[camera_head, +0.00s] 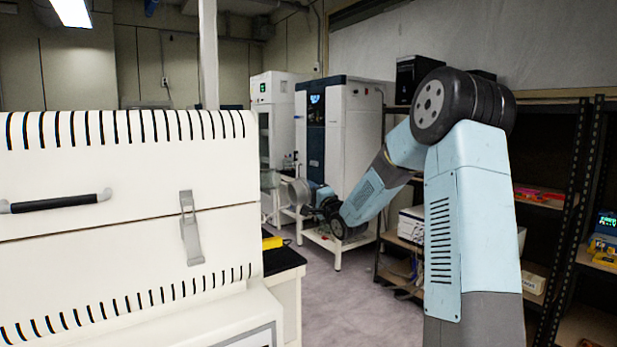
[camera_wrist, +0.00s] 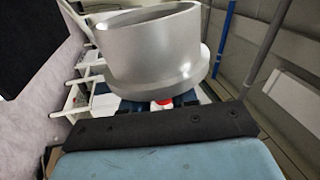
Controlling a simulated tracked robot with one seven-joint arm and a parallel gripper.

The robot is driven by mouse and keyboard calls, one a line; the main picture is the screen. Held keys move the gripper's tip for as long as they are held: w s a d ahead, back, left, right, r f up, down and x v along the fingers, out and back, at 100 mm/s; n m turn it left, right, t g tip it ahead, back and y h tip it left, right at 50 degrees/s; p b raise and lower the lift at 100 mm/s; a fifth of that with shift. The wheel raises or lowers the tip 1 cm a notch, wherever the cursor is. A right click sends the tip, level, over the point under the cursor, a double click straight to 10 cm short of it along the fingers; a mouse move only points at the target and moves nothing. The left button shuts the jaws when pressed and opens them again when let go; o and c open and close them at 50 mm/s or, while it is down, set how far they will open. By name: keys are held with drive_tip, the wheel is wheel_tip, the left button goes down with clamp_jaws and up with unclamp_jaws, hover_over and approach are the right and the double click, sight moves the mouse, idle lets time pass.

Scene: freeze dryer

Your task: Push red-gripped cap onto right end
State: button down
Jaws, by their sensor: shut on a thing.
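A large silver-grey round cap (camera_wrist: 150,48) with a wide flange fills the upper middle of the wrist view. A small red grip (camera_wrist: 164,103) shows under its flange. My gripper (camera_wrist: 162,107) is shut on this red grip, and its dark blue fingers are partly hidden by the cap. In the head view, my gripper (camera_head: 312,196) is far off in the middle, with a pale grey round shape, likely the cap (camera_head: 297,192), just left of it. A paler cylinder (camera_head: 270,180) shows further left. I cannot tell whether the cap touches it.
A tall white and dark blue cabinet (camera_head: 340,140) stands behind my gripper. A large cream machine (camera_head: 130,200) fills the left foreground, beside a black-topped bench (camera_head: 283,260). Dark shelves (camera_head: 560,200) stand on the right. The floor (camera_head: 345,300) between is clear.

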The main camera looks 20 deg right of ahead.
sight(297, 183)
drive_tip(key=shift+m, duration=0.7)
drive_tip(key=r, duration=0.5)
drive_tip(key=shift+s+r, duration=0.1)
drive_tip(key=shift+s, duration=0.1)
drive_tip(key=shift+s+a, duration=0.3)
drive_tip(key=shift+a, duration=0.65)
drive_tip(key=shift+s+a, duration=0.25)
drive_tip(key=shift+a, duration=0.65)
drive_tip(key=shift+s+a, duration=0.1)
drive_tip(key=shift+s+a, duration=0.1)
drive_tip(key=shift+s, duration=0.05)
drive_tip(key=shift+a, duration=0.2)
drive_tip(key=shift+s+a, duration=0.35)
drive_tip(key=shift+a, duration=0.5)
drive_tip(key=shift+s+a, duration=0.1)
drive_tip(key=shift+a, duration=0.2)
